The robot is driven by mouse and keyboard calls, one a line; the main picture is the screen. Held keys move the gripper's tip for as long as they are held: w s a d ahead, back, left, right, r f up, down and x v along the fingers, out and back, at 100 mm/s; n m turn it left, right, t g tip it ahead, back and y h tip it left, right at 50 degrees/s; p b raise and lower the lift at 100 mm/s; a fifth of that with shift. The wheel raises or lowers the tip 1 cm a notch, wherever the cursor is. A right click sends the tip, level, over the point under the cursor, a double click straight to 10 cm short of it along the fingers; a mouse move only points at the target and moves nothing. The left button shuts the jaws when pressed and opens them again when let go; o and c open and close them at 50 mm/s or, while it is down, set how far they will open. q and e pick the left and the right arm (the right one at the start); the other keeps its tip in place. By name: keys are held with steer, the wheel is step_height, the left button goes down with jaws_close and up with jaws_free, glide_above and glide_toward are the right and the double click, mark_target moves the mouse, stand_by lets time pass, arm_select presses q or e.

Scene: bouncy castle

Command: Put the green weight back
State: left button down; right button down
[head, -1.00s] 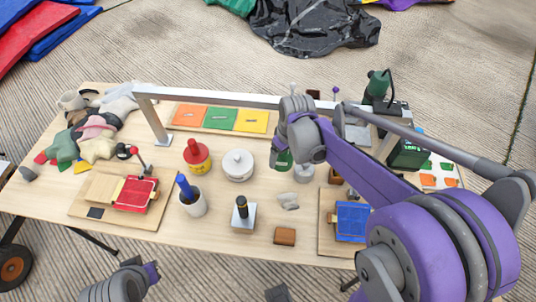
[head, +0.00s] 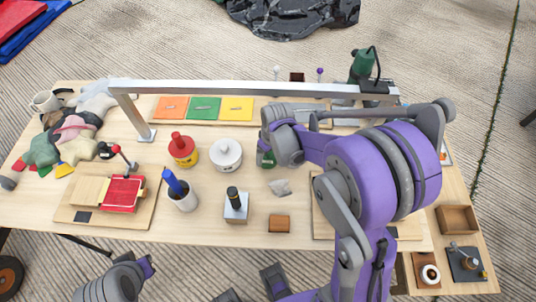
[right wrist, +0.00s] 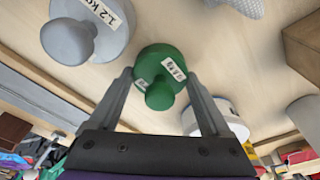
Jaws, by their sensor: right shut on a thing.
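The green weight (head: 266,159) is a round disc with a knob and a white label, partly hidden under my right wrist in the head view. In the right wrist view the green weight (right wrist: 160,65) lies between the fingers of my right gripper (right wrist: 163,92), which is shut on it. I cannot tell whether the weight touches the tabletop. A grey weight (right wrist: 85,35) labelled 1.2 kg stands to its left in the wrist view and is hidden by my arm in the head view. My left gripper's fingers are not in view.
A white lidded pot (head: 225,154) and a red-topped yellow container (head: 183,150) stand to the left of the green weight. A metal rail (head: 230,88) spans the table (head: 150,215) behind it. A brown block (head: 279,223) and a grey lump (head: 280,187) lie in front.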

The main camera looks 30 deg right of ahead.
mark_target(271, 160)
steer(key=shift+f, duration=0.15)
jaws_free()
steer(key=shift+r, duration=0.25)
step_height(271, 160, up, 11)
steer(key=s+p, duration=0.2)
steer(key=s+a+m+t, duration=0.1)
steer(key=s+a, duration=0.2)
steer(key=s, duration=0.4)
steer(key=s+a+m+t, duration=0.1)
steer(key=s+a+t, duration=0.1)
steer(key=s+a, duration=0.2)
steer(key=shift+s+r+m, duration=0.3)
steer(key=shift+s, duration=1.3)
